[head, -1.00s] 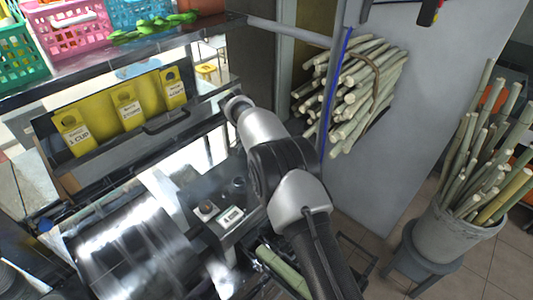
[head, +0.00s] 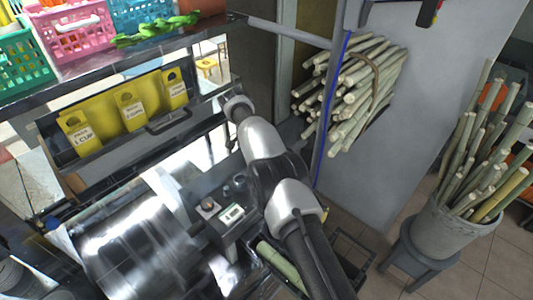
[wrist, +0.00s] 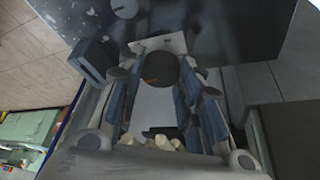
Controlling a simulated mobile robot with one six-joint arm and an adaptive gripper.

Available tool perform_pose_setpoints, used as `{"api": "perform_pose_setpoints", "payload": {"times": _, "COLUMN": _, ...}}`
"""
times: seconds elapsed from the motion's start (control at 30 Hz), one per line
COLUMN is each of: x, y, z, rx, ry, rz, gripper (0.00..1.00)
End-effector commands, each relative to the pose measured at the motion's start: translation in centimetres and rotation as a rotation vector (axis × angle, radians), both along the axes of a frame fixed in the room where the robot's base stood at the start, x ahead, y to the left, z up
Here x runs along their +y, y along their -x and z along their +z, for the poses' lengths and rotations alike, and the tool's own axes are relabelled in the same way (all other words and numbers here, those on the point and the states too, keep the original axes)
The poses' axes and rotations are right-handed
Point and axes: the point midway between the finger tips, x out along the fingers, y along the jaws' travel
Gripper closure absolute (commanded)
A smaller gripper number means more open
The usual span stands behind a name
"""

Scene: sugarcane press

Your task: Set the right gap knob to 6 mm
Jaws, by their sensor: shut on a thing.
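In the wrist view, my gripper (wrist: 160,80) has its fingers on both sides of a dark round knob (wrist: 159,67), shut on it. The knob's marking and pointer cannot be read. In the head view, my arm hides the gripper. The press's control panel there carries a small pale display (head: 232,215), too small to read. A knob with a brownish top (head: 208,206) sits on a pale square to the left of the display. Dark round parts (head: 238,183) stand behind the display, beside my arm. I cannot tell which setting any knob shows.
A shiny metal drum (head: 135,245) lies left of the panel. Yellow cup tags (head: 131,110) stand in a rack behind. Sugarcane bundles are on the wall rack (head: 355,90) and in a grey bucket (head: 460,230) at right. Pale green cane (head: 283,268) lies below the panel.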

Motion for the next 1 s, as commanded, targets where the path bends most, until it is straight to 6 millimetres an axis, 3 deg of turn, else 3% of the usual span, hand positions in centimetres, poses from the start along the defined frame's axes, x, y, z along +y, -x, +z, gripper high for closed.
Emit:
{"api": "perform_pose_setpoints", "payload": {"times": 0.1, "x": 0.01, "y": 0.10, "z": -0.14, "rx": 0.003, "ry": 0.000, "rz": 0.000, "gripper": 0.91}}
{"api": "perform_pose_setpoints", "payload": {"times": 0.13, "x": 0.01, "y": 0.10, "z": -0.14, "rx": 0.003, "ry": 0.000, "rz": 0.000, "gripper": 0.66}}
{"api": "perform_pose_setpoints", "payload": {"times": 0.4, "x": 0.00, "y": 0.06, "z": -0.07, "rx": 0.002, "ry": 0.001, "rz": 0.001, "gripper": 0.48}}
{"api": "perform_pose_setpoints", "payload": {"times": 1.0, "x": -0.05, "y": 0.09, "z": -0.09, "rx": 0.001, "ry": 0.002, "rz": 0.060, "gripper": 0.48}}
